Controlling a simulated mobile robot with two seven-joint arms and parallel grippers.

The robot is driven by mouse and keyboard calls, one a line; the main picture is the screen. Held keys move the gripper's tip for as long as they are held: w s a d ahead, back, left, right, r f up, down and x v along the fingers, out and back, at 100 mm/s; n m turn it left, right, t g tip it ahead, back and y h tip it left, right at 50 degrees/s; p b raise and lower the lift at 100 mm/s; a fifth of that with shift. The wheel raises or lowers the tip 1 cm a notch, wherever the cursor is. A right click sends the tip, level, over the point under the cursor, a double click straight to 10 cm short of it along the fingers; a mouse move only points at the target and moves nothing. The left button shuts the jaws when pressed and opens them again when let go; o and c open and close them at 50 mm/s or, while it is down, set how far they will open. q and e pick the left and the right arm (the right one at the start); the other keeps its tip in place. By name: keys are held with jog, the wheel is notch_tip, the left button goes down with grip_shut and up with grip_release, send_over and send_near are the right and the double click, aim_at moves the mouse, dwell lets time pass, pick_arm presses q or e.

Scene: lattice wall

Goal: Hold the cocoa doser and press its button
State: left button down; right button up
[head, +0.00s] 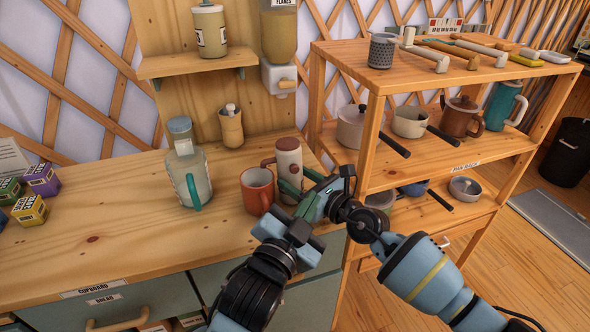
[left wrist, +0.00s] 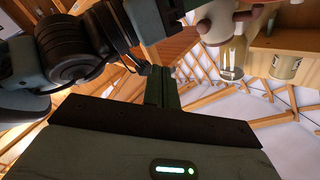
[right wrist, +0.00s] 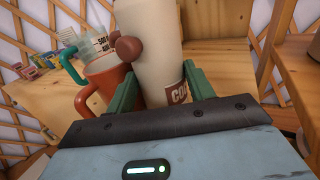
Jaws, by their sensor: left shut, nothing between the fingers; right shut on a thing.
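My left gripper (head: 302,226) is shut and empty, low in front of the doser and close to my right gripper. Its closed fingers (left wrist: 156,85) show in the left wrist view. Whether the doser touches the counter is hidden.
An orange mug (head: 257,190) stands close to the left of the doser. A jug with a teal handle (head: 187,175) is farther left. A wooden rack (head: 440,75) with pots stands on the right.

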pick_arm(q)
jog(key=shift+w+a+f, duration=0.15)
jog(key=shift+w+a, duration=0.2)
jog(key=shift+w, duration=0.75)
jog(key=shift+w+a+f, duration=0.1)
jog(key=shift+w+a, duration=0.25)
jog(key=shift+w, duration=0.8)
jog(key=shift+w+a+f, duration=0.15)
jog(key=shift+w+a, duration=0.2)
jog(key=shift+w, duration=0.75)
jog(key=shift+w, duration=0.1)
jog(key=shift+w+a, duration=0.15)
jog(key=shift+w, duration=0.2)
jog(key=shift+w+a+f, duration=0.1)
jog(key=shift+w+a, duration=0.05)
jog(key=shift+w, duration=0.3)
jog(key=shift+s, duration=0.15)
dwell(0.4)
jog(key=shift+s+d, duration=0.3)
jog(key=shift+s, duration=0.45)
jog(key=shift+s+d+r, duration=0.1)
jog(key=shift+s+d, duration=0.15)
jog(key=shift+s, duration=0.55)
jog(key=shift+s+d+r, duration=0.1)
jog(key=shift+s+d, duration=0.15)
jog(key=shift+s, duration=0.5)
jog(key=shift+s+d+r, duration=0.1)
jog(key=shift+s+d, duration=0.15)
jog(key=shift+s, duration=0.55)
